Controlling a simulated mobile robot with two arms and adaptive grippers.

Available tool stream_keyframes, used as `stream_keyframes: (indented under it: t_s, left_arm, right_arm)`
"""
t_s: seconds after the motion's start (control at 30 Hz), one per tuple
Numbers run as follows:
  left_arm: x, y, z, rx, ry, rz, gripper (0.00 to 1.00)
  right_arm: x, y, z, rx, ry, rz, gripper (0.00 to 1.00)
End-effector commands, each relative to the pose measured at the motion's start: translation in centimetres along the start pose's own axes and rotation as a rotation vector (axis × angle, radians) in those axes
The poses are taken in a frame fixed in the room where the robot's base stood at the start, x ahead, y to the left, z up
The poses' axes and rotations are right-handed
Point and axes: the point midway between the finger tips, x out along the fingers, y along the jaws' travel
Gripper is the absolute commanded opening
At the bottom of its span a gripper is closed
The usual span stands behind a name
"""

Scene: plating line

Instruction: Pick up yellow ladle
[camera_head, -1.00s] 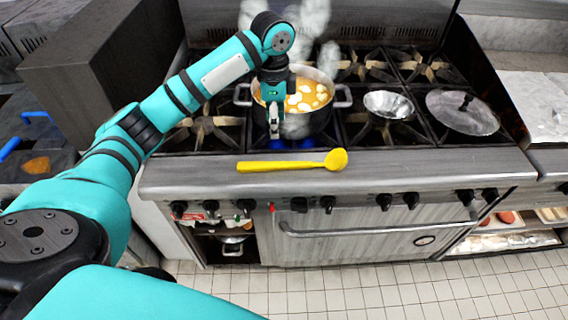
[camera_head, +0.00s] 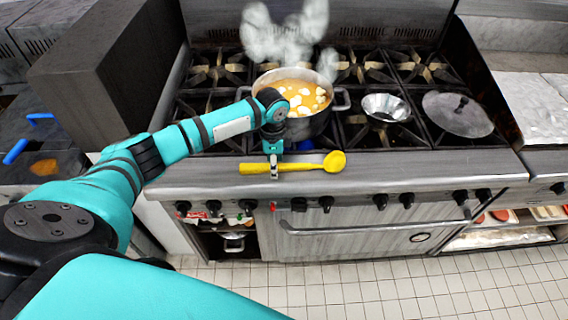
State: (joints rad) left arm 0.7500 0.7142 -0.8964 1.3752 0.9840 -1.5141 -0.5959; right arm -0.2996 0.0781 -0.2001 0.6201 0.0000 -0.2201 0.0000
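The yellow ladle (camera_head: 310,166) lies along the stove's front ledge, its handle to the left and its round bowl to the right. My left gripper (camera_head: 274,172) points down at the handle, a little left of the ladle's middle. A fingertip shows in front of the handle. The far side of the gripper is hidden, so I cannot tell whether it is open or shut on the handle. My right gripper is not in view.
A steaming pot of soup (camera_head: 318,122) stands on a burner just behind the ladle, over a flame. A metal bowl (camera_head: 386,107) and a lid (camera_head: 457,113) lie to the right. Knobs line the stove front (camera_head: 360,222). The ledge right of the ladle is clear.

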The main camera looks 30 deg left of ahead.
Motion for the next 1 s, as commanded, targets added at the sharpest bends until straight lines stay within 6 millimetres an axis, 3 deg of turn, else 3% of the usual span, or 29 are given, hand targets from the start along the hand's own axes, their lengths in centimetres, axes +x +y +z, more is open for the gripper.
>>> stream_keyframes:
  t_s: [0.27, 0.67, 1.0]
  left_arm:
    - [0.42, -0.01, -0.01, 0.001, 0.0, -0.001, 0.51]
    - [0.36, -0.02, 0.0, 0.0, 0.0, -0.001, 0.0]
    - [0.21, -0.05, -0.01, 0.0, 0.001, -0.001, 0.0]
  right_arm:
    - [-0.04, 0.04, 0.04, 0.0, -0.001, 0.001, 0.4]
    - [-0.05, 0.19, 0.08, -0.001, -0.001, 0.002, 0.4]
    - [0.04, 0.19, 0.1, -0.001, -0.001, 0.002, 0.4]
